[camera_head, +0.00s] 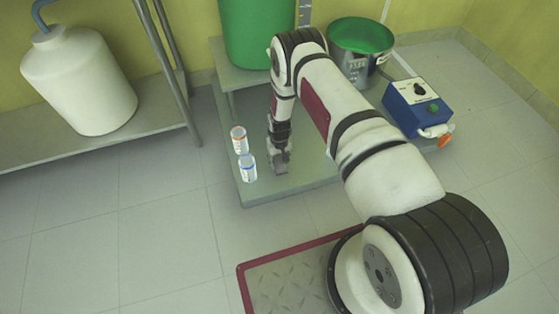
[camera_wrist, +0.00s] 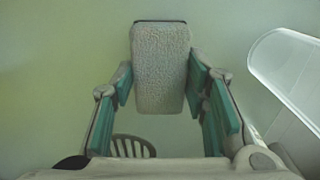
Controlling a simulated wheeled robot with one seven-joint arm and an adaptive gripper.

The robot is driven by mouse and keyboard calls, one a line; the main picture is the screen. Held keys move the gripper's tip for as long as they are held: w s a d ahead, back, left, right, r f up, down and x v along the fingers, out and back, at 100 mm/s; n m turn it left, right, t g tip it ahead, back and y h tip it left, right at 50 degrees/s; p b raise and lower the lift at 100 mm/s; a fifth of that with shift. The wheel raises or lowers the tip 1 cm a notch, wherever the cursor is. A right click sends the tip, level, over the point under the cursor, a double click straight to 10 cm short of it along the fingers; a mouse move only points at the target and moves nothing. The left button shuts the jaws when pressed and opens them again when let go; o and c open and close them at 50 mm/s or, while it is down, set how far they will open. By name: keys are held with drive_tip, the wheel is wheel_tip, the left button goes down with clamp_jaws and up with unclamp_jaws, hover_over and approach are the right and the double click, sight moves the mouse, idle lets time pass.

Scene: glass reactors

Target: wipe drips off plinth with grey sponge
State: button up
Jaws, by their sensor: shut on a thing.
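The grey sponge (camera_wrist: 160,66) is a textured block with a dark far edge. My gripper (camera_wrist: 162,92) is shut on it, with a teal-padded finger on each side. In the head view my gripper (camera_head: 280,158) points down, low over the front left part of the grey-green plinth (camera_head: 312,184). The sponge cannot be made out clearly there. The plinth's smooth surface (camera_wrist: 55,75) fills most of the wrist view. I cannot tell whether the sponge touches it. No drips can be made out in either view.
Two small clear bottles, one with an orange band (camera_head: 239,140) and one with a blue band (camera_head: 248,168), stand just left of my gripper. A blue control box (camera_head: 416,106), a steel pot with green contents (camera_head: 360,45) and a green vessel (camera_head: 250,30) are behind.

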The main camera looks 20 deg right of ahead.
drive_tip(key=shift+r+p, duration=1.75)
drive_tip(key=shift+r, duration=1.1)
drive_tip(key=shift+w+r, duration=0.1)
drive_tip(key=shift+r+p, duration=0.95)
drive_tip(key=shift+r, duration=0.45)
